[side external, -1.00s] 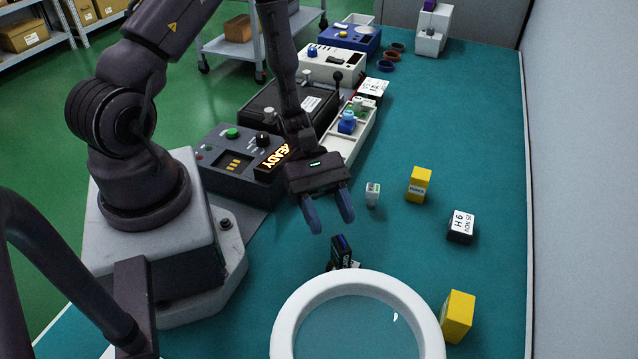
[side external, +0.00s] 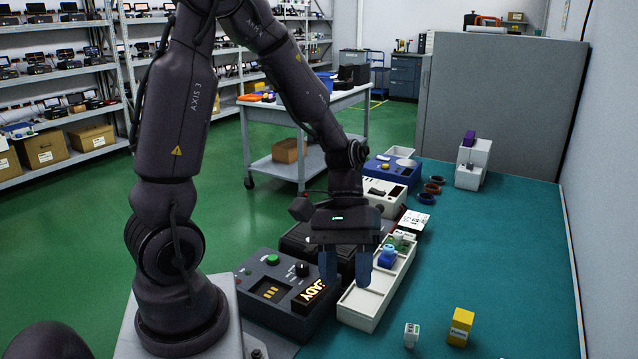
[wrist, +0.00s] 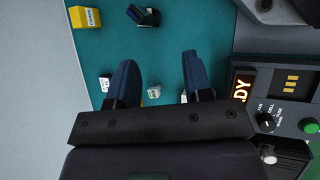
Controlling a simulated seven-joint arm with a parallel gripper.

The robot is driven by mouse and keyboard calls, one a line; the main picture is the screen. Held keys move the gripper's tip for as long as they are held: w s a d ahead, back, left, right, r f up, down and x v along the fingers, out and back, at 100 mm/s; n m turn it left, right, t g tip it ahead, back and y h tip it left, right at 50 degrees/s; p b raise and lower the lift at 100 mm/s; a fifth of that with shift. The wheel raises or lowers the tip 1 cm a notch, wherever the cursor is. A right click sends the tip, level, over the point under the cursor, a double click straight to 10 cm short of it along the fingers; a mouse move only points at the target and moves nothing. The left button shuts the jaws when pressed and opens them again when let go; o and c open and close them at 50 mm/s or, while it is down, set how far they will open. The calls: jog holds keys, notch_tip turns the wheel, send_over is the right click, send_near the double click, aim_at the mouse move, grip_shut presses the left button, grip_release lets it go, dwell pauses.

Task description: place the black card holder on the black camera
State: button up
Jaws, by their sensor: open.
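A small upright black item with a blue-purple top edge, likely the black card holder (wrist: 146,17), stands on the teal mat at the top of the wrist view. The side view does not include it. I cannot clearly make out the black camera. A dark block with a white label (wrist: 105,83) lies left of my fingers in the wrist view, but I cannot tell what it is. My gripper (side external: 345,272) is open and empty, fingers down, seen in front of the white tray. Its spread fingers (wrist: 159,75) show nothing between them but mat and a small white box beyond.
A yellow box (side external: 461,326) and a small white box (side external: 411,335) stand on the mat. Another yellow box (wrist: 88,16) is beside the black item. The READY control panel (side external: 285,300) and white tray (side external: 370,295) flank my gripper.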

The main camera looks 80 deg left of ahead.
jog(key=s+r+m+t+y, duration=0.4)
jog(key=r+m, duration=0.5)
jog(key=r, duration=0.6)
jog(key=t+y, duration=0.2)
jog(key=t, duration=0.1)
jog(key=shift+a+t+y, duration=0.3)
jog(key=shift+y, duration=0.1)
